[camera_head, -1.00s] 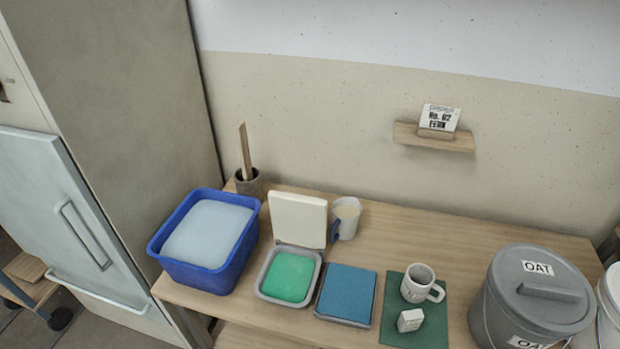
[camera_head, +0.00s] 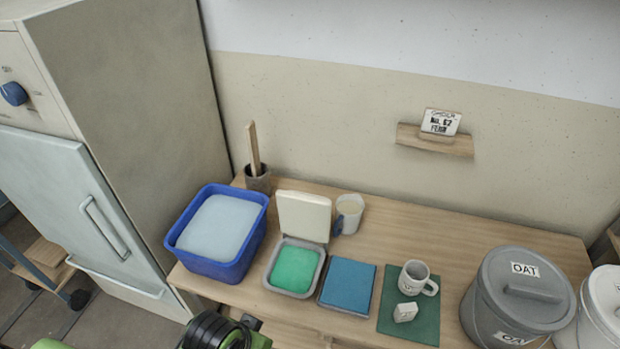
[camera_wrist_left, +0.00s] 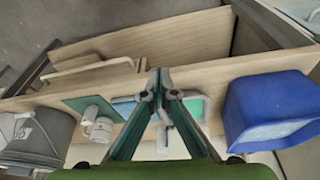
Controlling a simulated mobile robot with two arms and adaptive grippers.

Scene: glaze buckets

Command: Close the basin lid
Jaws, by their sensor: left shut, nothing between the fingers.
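The grey basin (camera_head: 272,279) with a green filling stands on the table in the head view. Its cream lid (camera_head: 303,216) stands up at the back edge, open and leaning slightly back. My left gripper (camera_wrist_left: 160,80) shows in the left wrist view, its fingers shut together with nothing between them. It is above the front of the table, and its fingers hide part of the basin (camera_wrist_left: 197,105). Only a black and green part of my left arm shows at the bottom of the head view. My right gripper is not in view.
A blue tub (camera_head: 228,272) stands left of the basin, and a flat blue pad (camera_head: 348,284) lies to its right. A pitcher (camera_head: 349,212) is behind. A green mat (camera_head: 420,322) carries a mug (camera_head: 415,277). A grey OAT bucket (camera_head: 490,310) stands further right.

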